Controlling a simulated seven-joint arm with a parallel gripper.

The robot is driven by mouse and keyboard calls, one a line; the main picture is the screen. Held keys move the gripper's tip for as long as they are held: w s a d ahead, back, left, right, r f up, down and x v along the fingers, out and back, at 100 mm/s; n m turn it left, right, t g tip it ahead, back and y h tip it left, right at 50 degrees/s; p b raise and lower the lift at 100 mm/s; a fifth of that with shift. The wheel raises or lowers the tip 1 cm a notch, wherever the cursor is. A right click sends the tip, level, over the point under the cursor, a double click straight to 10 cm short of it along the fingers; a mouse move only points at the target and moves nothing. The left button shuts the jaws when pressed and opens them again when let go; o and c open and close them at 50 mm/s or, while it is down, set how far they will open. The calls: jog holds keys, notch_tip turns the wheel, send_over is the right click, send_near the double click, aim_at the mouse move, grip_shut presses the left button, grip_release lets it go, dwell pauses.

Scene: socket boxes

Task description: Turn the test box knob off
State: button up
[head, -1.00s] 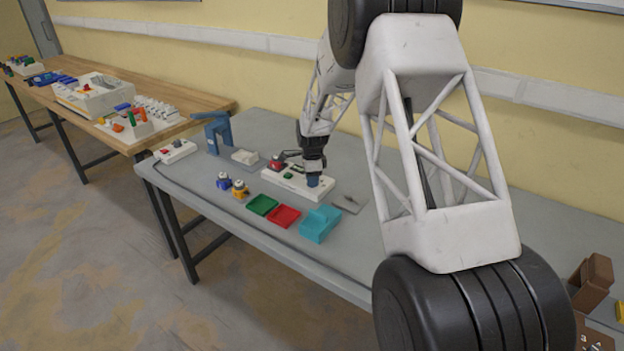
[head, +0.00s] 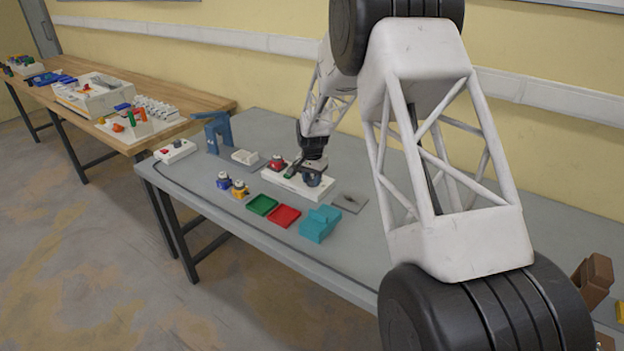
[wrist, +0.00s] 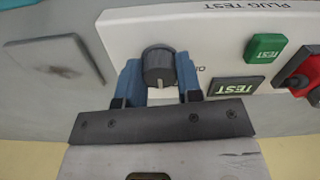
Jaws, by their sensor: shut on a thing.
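The test box is a white slab marked "PLUG TEST" (wrist: 215,38), and it also shows on the grey table in the head view (head: 272,177). Its dark round knob (wrist: 159,65) has a pale pointer line directed toward my gripper in the wrist view. My gripper (wrist: 159,78) has blue fingers on both sides of the knob and is shut on it. In the head view my gripper (head: 312,180) is at the right end of the box and hides the knob. Lettering beside the knob is mostly covered by a finger.
Green (head: 262,205) and red (head: 285,216) trays and a teal block (head: 319,223) stand in front.

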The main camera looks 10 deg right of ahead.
aim_at(312, 179)
jog(key=n, duration=0.3)
jog(key=shift+f+n, duration=0.1)
jog(key=shift+n, duration=0.2)
jog(key=n, duration=0.3)
jog(key=shift+n, duration=0.3)
jog(key=n, duration=0.6)
jog(key=shift+n, duration=0.3)
jog(key=o, duration=0.9)
jog(key=shift+o, duration=0.2)
jog(key=shift+r, duration=3.95)
